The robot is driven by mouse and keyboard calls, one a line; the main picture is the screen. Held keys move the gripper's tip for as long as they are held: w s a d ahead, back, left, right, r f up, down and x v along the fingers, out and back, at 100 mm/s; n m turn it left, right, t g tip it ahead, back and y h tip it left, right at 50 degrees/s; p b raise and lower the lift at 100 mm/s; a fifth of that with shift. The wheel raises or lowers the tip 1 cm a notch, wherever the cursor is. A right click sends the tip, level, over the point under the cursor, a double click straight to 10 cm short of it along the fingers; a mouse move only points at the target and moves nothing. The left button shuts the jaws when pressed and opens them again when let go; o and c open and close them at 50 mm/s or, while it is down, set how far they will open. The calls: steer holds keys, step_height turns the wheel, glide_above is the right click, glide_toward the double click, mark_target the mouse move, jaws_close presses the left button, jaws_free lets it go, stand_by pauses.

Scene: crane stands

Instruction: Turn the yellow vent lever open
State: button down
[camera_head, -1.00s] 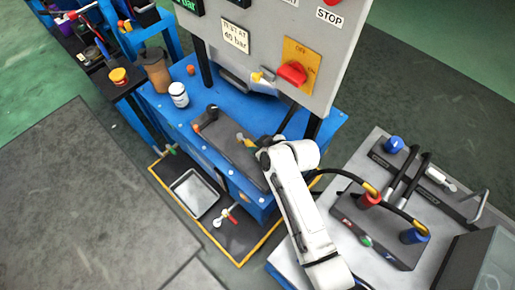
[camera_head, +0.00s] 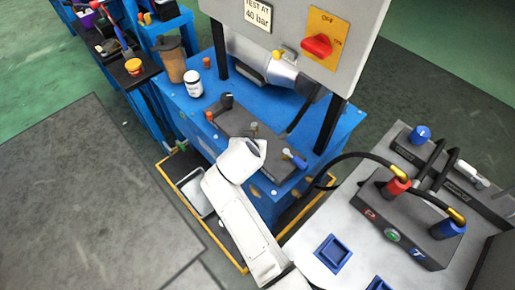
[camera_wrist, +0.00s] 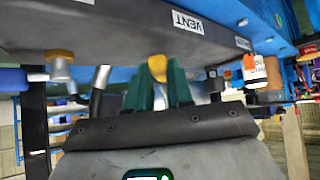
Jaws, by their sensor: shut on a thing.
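The yellow vent lever (camera_wrist: 157,66) shows in the wrist view, just below the white VENT label (camera_wrist: 187,21) on the underside of the dark block. My gripper (camera_wrist: 157,82) has its green fingers on both sides of the lever and is shut on it. Only the lever's yellow end shows above the fingers. In the head view, my white arm reaches down to the front of the blue stand (camera_head: 190,105), and my gripper and the lever are hidden there.
A dark block (camera_head: 265,145) lies on the stand, with a white jar (camera_head: 193,83) and a brown cup (camera_head: 171,62) to its left. A grey panel with a red switch (camera_head: 317,45) rises behind. A metal tray (camera_head: 195,190) lies below. A hose bench stands right.

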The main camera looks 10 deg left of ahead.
steer(key=a+m+h+b, duration=0.1)
steer(key=m+b, duration=0.1)
steer(key=b, duration=0.2)
steer(key=a+f+m+h+b, duration=0.1)
steer(key=a+m+h+b, duration=0.1)
steer(key=b, duration=0.2)
steer(key=shift+w+a+m+g, duration=0.2)
steer(key=shift+a+m+g, duration=0.05)
steer(key=shift+m+g, duration=0.05)
steer(key=shift+w+a+r+m+h+b, duration=0.15)
steer(key=shift+a+m+h+b, duration=0.45)
steer(key=shift+b, duration=0.65)
steer(key=m+h+b, duration=0.1)
steer(key=w+a+m+g+b, duration=0.1)
steer(key=b, duration=0.1)
steer(key=shift+r+m+h, duration=0.2)
steer(key=shift+m+h, duration=0.1)
steer(key=shift+h, duration=0.1)
steer(key=c, duration=1)
jaws_free()
steer(key=shift+r, duration=0.1)
steer(key=shift+r, duration=0.1)
steer(key=p+v, duration=0.1)
steer(key=v, duration=0.9)
steer(key=shift+a+r, duration=0.15)
steer(key=shift+r, duration=0.1)
